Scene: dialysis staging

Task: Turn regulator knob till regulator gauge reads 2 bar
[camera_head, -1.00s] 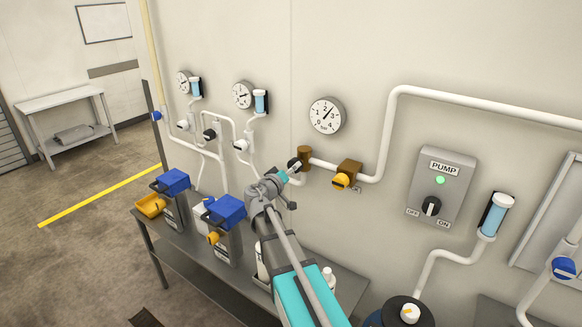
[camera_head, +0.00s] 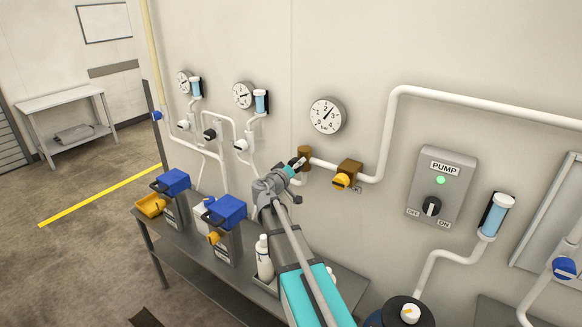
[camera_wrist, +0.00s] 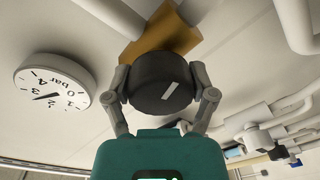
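The regulator knob (camera_wrist: 160,85) is a black round knob with a white mark, on a brass body (camera_wrist: 165,35) that also shows in the head view (camera_head: 305,152). The mark is tilted in the wrist view. My gripper (camera_wrist: 162,78) has one finger on each side of the knob, and both fingertips appear to touch its rim. In the head view my gripper (camera_head: 298,164) covers most of the knob. The regulator gauge (camera_head: 327,115) is on the wall above. In the wrist view the gauge (camera_wrist: 52,82) needle appears to lie between 2 and 3.
A yellow-handled valve (camera_head: 342,180) sits on the pipe right of the regulator. The PUMP switch box (camera_head: 442,185) is farther right, its lamp green. A bench (camera_head: 180,255) with blue-topped containers and a white bottle (camera_head: 264,258) stands below my arm.

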